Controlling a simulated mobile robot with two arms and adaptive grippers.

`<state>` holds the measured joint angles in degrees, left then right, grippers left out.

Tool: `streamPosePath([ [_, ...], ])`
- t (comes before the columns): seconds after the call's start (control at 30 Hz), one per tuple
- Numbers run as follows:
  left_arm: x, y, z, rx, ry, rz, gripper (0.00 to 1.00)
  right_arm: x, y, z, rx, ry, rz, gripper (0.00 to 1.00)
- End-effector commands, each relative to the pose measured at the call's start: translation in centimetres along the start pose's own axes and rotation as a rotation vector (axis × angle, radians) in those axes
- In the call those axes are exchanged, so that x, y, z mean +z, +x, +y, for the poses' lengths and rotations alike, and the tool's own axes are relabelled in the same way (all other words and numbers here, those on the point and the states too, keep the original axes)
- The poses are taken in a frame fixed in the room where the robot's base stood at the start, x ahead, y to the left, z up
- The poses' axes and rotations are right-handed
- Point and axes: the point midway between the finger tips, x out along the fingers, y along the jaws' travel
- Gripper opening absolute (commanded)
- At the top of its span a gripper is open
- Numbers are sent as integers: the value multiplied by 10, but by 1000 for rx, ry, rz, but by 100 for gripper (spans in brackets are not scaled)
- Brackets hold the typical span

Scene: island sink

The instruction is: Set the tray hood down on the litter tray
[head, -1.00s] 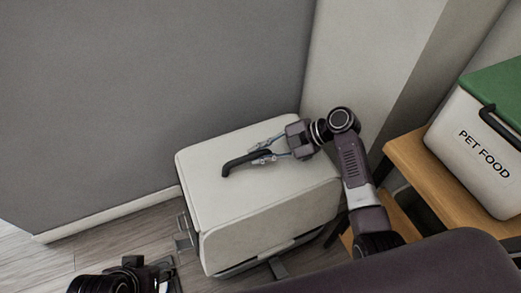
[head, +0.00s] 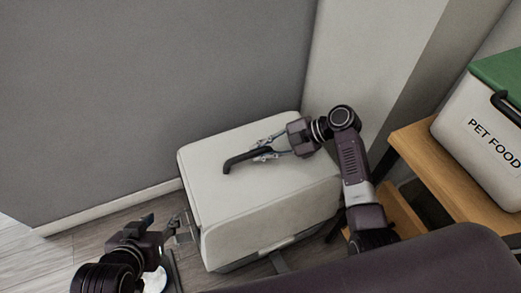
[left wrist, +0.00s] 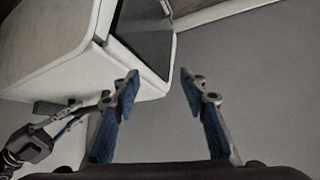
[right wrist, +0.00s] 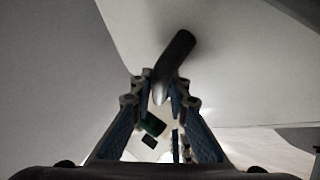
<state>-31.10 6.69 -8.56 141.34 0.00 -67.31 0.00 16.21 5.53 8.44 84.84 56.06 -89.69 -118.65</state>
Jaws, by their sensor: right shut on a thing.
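The tray hood (head: 235,190) is a large off-white box with rounded edges and a dark bar handle (head: 238,161) on top. My right gripper (head: 262,153) is shut on this handle, also seen in the right wrist view (right wrist: 174,62). My left gripper (head: 183,229) is open and empty beside the hood's left side. In the left wrist view, its fingers (left wrist: 158,85) are spread apart, with the hood (left wrist: 50,40) and a dark opening in it behind them. The litter tray is mostly hidden under the hood; I cannot tell whether they touch.
A wooden bench (head: 418,142) stands at the right and carries a white PET FOOD bin (head: 470,137) with a green lid. A grey wall (head: 150,90) closes off the back. Wood floor (head: 95,240) is clear at the left. A small white thing (head: 155,280) shows below my left arm.

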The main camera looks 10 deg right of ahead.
Motion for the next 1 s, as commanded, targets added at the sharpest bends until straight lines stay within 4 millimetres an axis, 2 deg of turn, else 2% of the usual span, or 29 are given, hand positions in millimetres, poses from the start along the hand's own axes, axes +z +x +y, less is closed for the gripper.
streamPosePath([
  [0.63,-65,2,8,16,4,268,40,6,7,-5,6,-3,3,0],
  [1.0,-83,-1,10,20,5,342,40,8,9,-6,6,-4,3,0],
])
